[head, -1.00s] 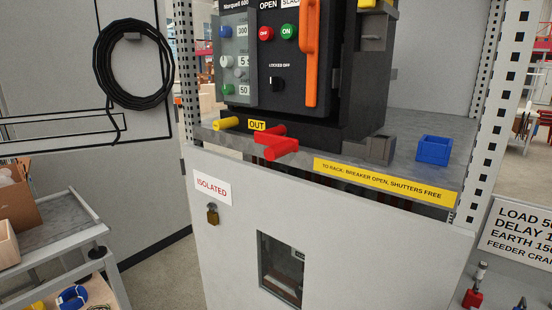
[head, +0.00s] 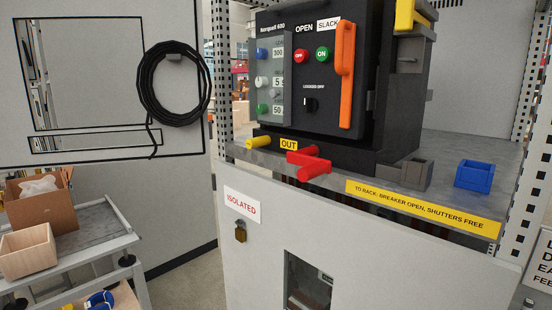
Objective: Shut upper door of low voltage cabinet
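The upper door (head: 90,85) of the cabinet appears to be the light grey panel standing open at the left, outlined in black, with a window-like opening. A coil of black cable (head: 175,83) shows against its right part. Its left end is cut off by the frame. The open upper compartment holds a black breaker (head: 320,80) with an orange handle (head: 345,75). A red T-shaped handle (head: 308,163) and a yellow knob (head: 258,142) stick out below it. My gripper is not in view.
The lower door (head: 270,240), labelled ISOLATED, has a padlock (head: 240,232) and appears shut. A blue bin (head: 474,176) sits on the grey shelf (head: 430,190). A cart (head: 95,225) with a cardboard box (head: 42,208) and a wooden box (head: 27,250) stands lower left, below the open panel.

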